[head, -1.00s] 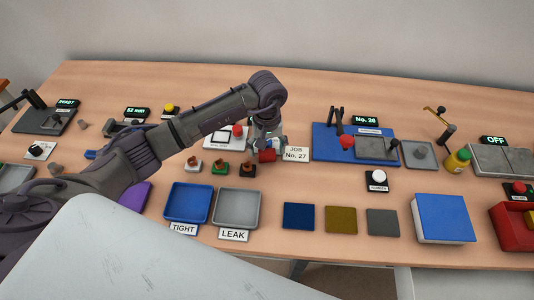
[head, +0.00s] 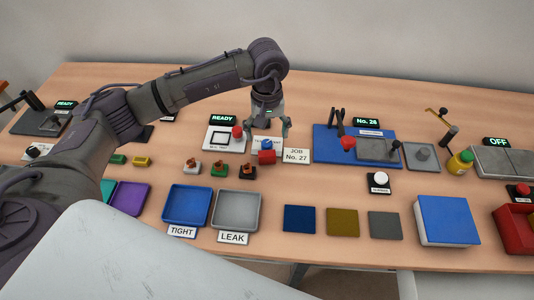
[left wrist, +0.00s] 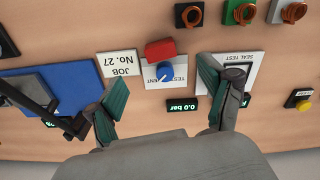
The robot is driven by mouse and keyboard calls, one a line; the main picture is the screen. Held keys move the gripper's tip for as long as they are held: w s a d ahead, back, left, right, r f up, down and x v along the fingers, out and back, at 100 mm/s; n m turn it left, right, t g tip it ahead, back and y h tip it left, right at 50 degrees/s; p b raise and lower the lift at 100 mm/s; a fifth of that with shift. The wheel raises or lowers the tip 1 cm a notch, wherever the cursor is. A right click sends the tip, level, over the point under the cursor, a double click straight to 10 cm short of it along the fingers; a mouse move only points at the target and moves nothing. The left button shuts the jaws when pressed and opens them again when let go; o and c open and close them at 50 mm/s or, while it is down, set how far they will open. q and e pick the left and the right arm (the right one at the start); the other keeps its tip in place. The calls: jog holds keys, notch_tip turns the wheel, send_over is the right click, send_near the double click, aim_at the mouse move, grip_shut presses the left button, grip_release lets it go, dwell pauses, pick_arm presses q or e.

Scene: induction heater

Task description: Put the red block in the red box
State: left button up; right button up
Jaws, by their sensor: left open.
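The red block (head: 267,157) lies on the table just left of the JOB No. 27 card, at the front edge of the white card with the blue knob. In the left wrist view the red block (left wrist: 160,49) is ahead of the fingers, just beyond the blue knob. My left gripper (head: 268,137) is open and empty, above and slightly behind the block, and its spread fingers also show in the left wrist view (left wrist: 160,75). The red box (head: 515,238) is at the far right, partly cut off, with something yellow by its right side. My right gripper is not in view.
Small items with orange-brown tops, including a green one (head: 219,169), stand left of the block. A blue tray (head: 187,221) and grey tray (head: 237,228) lie in front. A blue fixture board (head: 328,155) is right of the card.

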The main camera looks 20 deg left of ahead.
aim_at(267, 154)
pick_arm(q)
notch_tip(267, 154, down, 5)
jog(key=shift+r+p, duration=0.1)
jog(key=shift+p, duration=0.25)
notch_tip(267, 154, down, 5)
jog(key=shift+p, duration=1)
jog(key=shift+f, duration=0.25)
jog(key=c, duration=1.3)
jog(key=shift+w+r, duration=0.1)
jog(key=shift+r, duration=0.4)
jog(key=shift+c, duration=0.2)
notch_tip(267, 154, up, 2)
jog(key=shift+r+b, duration=0.25)
jog(key=shift+b, duration=0.5)
jog(key=s+d+r+b, duration=0.2)
jog(key=d+r+b, duration=0.1)
jog(key=d+r, duration=0.65)
jog(key=s+a+m, duration=0.5)
jog(key=s+a, duration=0.4)
jog(key=s, duration=0.3)
jog(key=shift+s+a+r+m, duration=0.2)
jog(key=shift+a+r+m, duration=0.05)
jog(key=shift+a+m, duration=0.1)
